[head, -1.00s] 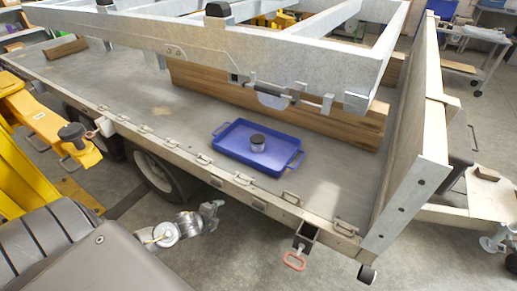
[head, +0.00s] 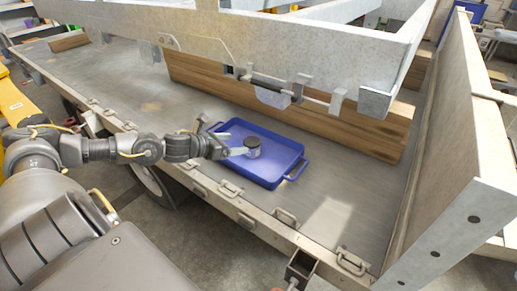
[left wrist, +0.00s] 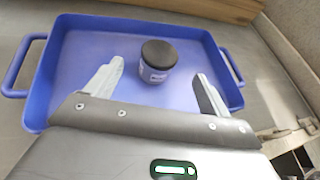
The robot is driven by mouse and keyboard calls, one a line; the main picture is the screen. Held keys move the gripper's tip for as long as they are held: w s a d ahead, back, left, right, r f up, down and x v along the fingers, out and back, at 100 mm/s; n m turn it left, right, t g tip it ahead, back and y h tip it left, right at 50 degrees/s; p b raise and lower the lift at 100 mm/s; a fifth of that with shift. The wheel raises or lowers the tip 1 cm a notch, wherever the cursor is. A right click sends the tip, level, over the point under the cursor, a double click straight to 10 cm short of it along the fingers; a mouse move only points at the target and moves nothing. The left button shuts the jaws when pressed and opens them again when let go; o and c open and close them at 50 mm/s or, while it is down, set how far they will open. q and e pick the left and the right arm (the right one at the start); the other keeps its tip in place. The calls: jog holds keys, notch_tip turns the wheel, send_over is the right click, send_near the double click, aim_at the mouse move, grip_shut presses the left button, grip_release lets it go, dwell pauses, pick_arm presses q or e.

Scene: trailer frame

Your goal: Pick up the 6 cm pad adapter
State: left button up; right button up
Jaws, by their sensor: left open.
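The pad adapter (head: 252,146) is a short cylinder with a dark top and a lighter labelled side. It stands upright in the blue tray (head: 285,146) on the trailer bed. In the left wrist view the adapter (left wrist: 157,60) is just beyond the fingertips, near the middle of the gap. My left gripper (head: 232,147) is open and empty, reaching over the tray's left side close to the adapter. The left wrist view shows its two fingers (left wrist: 160,80) spread apart, with the blue tray (left wrist: 88,35) around and beyond them. My right gripper is not in view.
The trailer bed (head: 335,215) is clear to the right of the tray. A wooden beam (head: 300,112) runs behind it, below a grey metal frame (head: 240,40). A tall side panel (head: 470,130) stands at the right. Tie-down loops line the near bed edge.

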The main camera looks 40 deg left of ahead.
aim_at(255, 142)
pick_arm(q)
jog(key=shift+w+r+m, duration=0.1)
jog(key=shift+w+m, duration=0.2)
jog(key=shift+m, duration=0.1)
jog(key=shift+w+r, duration=0.1)
jog(key=shift+w, duration=0.3)
jog(key=shift+w+f, duration=0.25)
jog(key=shift+w, duration=0.1)
jog(key=shift+x, duration=1.9)
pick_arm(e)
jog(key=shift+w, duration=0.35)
pick_arm(q)
jog(key=x, duration=0.5)
jog(key=shift+s+d+f+p, duration=0.2)
jog(key=shift+d+f+p, duration=0.05)
jog(key=shift+f+p, duration=0.15)
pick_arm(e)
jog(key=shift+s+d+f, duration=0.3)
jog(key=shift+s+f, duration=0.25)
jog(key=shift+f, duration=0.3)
pick_arm(q)
jog(key=shift+r, duration=0.1)
jog(key=c, duration=1.4)
